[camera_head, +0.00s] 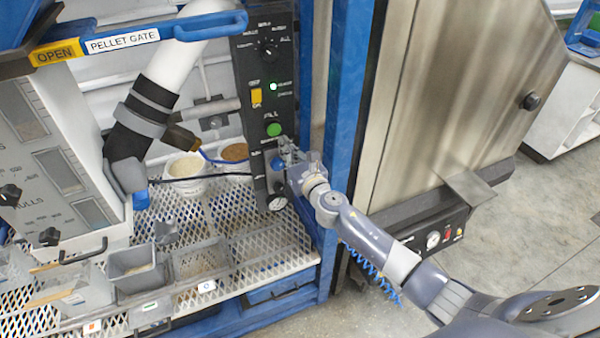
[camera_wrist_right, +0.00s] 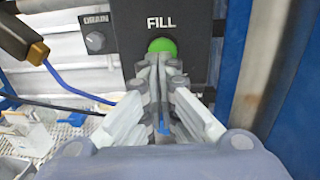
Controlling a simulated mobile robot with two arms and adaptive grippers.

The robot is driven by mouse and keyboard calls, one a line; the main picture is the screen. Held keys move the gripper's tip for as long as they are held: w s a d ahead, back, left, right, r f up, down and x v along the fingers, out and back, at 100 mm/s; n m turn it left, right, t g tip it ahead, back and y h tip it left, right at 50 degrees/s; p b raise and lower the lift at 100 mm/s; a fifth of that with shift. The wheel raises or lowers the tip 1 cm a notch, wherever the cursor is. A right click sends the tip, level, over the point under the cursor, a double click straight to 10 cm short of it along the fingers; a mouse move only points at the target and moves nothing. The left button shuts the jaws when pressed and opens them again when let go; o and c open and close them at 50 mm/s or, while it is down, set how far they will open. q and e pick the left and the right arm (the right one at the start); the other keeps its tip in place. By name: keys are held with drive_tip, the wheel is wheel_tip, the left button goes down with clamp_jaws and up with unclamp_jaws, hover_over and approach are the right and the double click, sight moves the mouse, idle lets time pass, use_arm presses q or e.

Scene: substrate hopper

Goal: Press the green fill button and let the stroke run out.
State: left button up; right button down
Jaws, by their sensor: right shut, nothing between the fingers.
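The green fill button (camera_head: 274,129) sits on the black control panel (camera_head: 262,60), below the word FILL. In the right wrist view the button (camera_wrist_right: 162,45) is a round green dome, its lower part hidden by my fingertips. My right gripper (camera_head: 285,152) is just below and in front of the button in the head view. In the wrist view its fingers (camera_wrist_right: 160,62) are shut together, empty, with the tips at the button's lower edge. I cannot tell whether they touch it. My left gripper is not in view.
A blue post (camera_head: 348,120) stands right of the panel. A grey knob marked DRAIN (camera_wrist_right: 96,41) is left of the button. A grey bin (camera_head: 138,270) and tubs of pellets (camera_head: 187,167) stand on the mesh shelf. A steel cabinet (camera_head: 450,70) is at the right.

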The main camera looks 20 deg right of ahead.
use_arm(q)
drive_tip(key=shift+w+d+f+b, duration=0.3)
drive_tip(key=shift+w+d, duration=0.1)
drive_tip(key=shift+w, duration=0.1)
use_arm(e)
drive_tip(key=s+d, duration=0.1)
drive_tip(key=s, duration=0.6)
drive_tip(key=shift+s+d+f, duration=0.15)
drive_tip(key=shift+s+f, duration=0.15)
drive_tip(key=shift+f, duration=0.1)
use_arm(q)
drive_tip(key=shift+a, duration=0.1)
